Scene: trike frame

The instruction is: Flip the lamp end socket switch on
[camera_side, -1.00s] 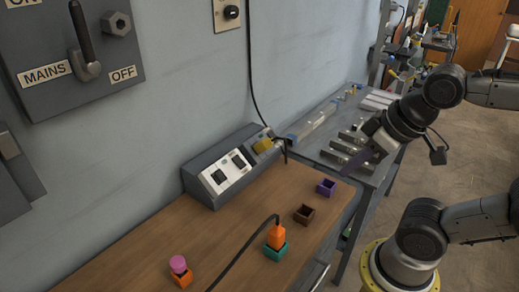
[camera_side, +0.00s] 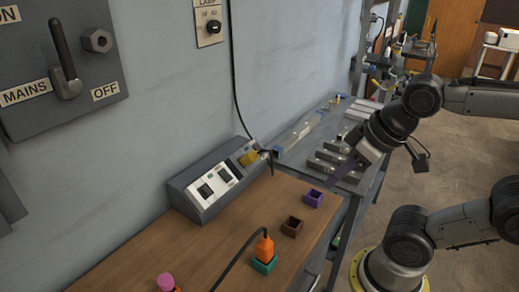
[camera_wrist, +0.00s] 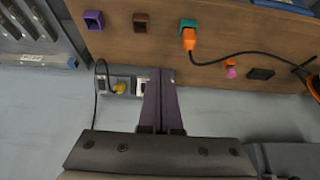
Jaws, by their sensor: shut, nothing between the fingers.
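A grey socket box (camera_side: 205,191) with a sloped face stands on the wooden bench against the wall. Two dark-and-white socket panels (camera_side: 217,182) show on its face; the switch positions are too small to read. A yellow plug (camera_side: 249,158) with a black cable sits at its far end, and shows in the wrist view (camera_wrist: 119,87). My gripper (camera_side: 333,180) has long purple fingers, shut and empty. In the side view it is right of the box, apart from it. In the wrist view the fingertips (camera_wrist: 160,72) overlap the box's end and hide part of it.
Purple (camera_side: 313,198), brown (camera_side: 292,227) and teal (camera_side: 264,265) holders stand on the bench; an orange plug (camera_side: 264,247) with a black cable is in the teal one. A mains lever (camera_side: 65,60) and a labelled lamp plate (camera_side: 209,24) are on the wall. A metal side table (camera_side: 325,150) stands beyond.

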